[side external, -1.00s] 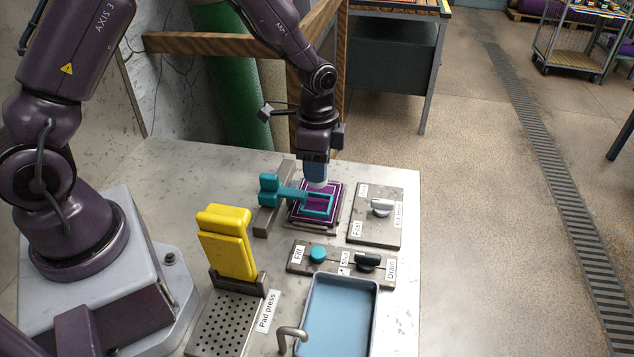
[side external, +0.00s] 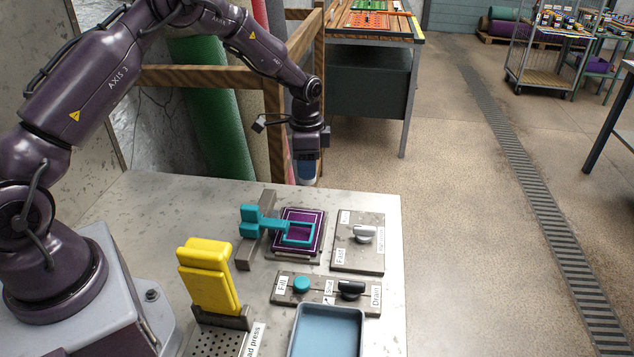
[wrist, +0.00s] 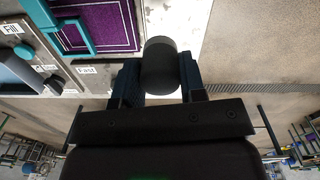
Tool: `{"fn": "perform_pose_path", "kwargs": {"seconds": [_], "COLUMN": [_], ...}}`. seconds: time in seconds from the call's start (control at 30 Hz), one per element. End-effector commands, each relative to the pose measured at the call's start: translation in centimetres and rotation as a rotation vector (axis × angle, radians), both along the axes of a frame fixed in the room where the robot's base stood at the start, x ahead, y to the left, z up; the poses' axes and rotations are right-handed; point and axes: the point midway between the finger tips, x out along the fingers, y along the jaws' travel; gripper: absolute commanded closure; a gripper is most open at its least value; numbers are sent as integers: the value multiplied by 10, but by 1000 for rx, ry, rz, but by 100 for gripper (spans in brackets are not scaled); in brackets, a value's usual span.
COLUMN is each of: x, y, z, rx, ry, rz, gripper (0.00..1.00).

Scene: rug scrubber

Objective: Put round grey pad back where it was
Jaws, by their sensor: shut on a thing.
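My gripper (side external: 306,168) is raised over the far edge of the table, pointing down. In the wrist view my gripper (wrist: 160,85) is shut on the round grey pad (wrist: 160,62), which shows as a dark rounded piece between the two fingers. In the side view only a small pale edge shows under the fingers, and I cannot tell its exact shape. The purple rug piece (side external: 291,239) lies flat under a teal frame clamp (side external: 268,224), nearer than the gripper and apart from it.
A plate with a silver knob (side external: 363,235) is right of the rug. A Fill/Shut/Drain panel (side external: 324,296), a blue-floored tray (side external: 327,335) and a yellow pad press (side external: 207,277) stand nearer. The table's far strip (side external: 215,190) is bare. A wooden rack (side external: 210,76) stands behind.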

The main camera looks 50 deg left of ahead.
Motion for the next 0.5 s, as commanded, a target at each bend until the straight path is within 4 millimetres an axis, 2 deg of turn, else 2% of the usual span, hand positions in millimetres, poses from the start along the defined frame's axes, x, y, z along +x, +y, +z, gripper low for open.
{"fn": "perform_pose_path", "kwargs": {"seconds": [0.1,0.2,0.37,0.5], "x": [16,24,30,32], "y": [3,5,6,6], "z": [-20,-28,-37,-57], "rx": [0,0,-1,-1], "ry": [1,-1,-1,2], "rz": [0,-1,-1,-1], "gripper": [92,92,92,92]}}
